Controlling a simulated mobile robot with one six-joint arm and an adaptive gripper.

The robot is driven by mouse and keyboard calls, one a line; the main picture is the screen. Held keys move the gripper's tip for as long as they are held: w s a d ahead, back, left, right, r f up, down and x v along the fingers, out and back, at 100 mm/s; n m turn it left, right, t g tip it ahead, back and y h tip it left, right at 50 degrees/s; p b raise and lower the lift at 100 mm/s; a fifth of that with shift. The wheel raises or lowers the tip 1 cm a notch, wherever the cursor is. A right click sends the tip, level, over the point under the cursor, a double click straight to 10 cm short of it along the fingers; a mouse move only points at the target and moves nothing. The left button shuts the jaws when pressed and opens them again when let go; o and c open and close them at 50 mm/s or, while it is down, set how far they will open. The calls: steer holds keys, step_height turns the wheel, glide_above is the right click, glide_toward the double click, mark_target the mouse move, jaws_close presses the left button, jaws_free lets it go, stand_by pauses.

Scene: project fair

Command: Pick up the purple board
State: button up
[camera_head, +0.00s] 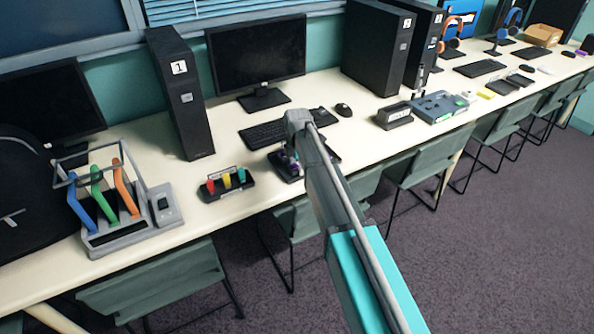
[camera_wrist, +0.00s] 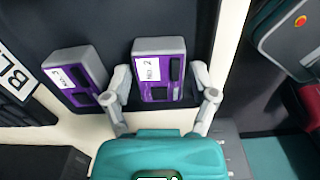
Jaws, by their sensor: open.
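Two purple boards with grey casings and white labels lie side by side on a dark surface in the wrist view. The board labelled "No. 2" (camera_wrist: 158,73) is between the two fingers of my gripper (camera_wrist: 161,78). The fingers are apart, one on each side of it; I cannot tell whether they touch it. The other purple board (camera_wrist: 75,77) lies tilted to the left, just outside the left finger. In the head view my arm hides most of this spot, and only a bit of purple (camera_head: 295,168) shows beside the arm's end.
A keyboard (camera_head: 265,134) and monitor (camera_head: 257,58) stand behind. A black tray with coloured pieces (camera_head: 226,184) is to the left, with a rack of coloured tubes (camera_head: 118,205) farther left. A black box (camera_head: 394,116) is to the right. Chairs (camera_head: 415,160) line the table's front edge.

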stand_by(0.4)
steer(key=c, duration=0.9)
steer(key=shift+r, duration=0.1)
step_height(320, 180, up, 3)
steer(key=p, duration=0.2)
steer(key=shift+f+p, duration=0.2)
steer(key=shift+p, duration=0.2)
steer(key=shift+s+d+r+p, duration=0.65)
steer(key=shift+s+r+p, duration=1.05)
steer(key=shift+s, duration=0.55)
steer(key=shift+s+d+r+p, duration=0.7)
steer(key=shift+s+r+p, duration=1.05)
steer(key=shift+s, duration=0.45)
steer(key=shift+s+d+r+p, duration=0.65)
steer(key=shift+s+r+p, duration=1.05)
steer(key=shift+s, duration=0.55)
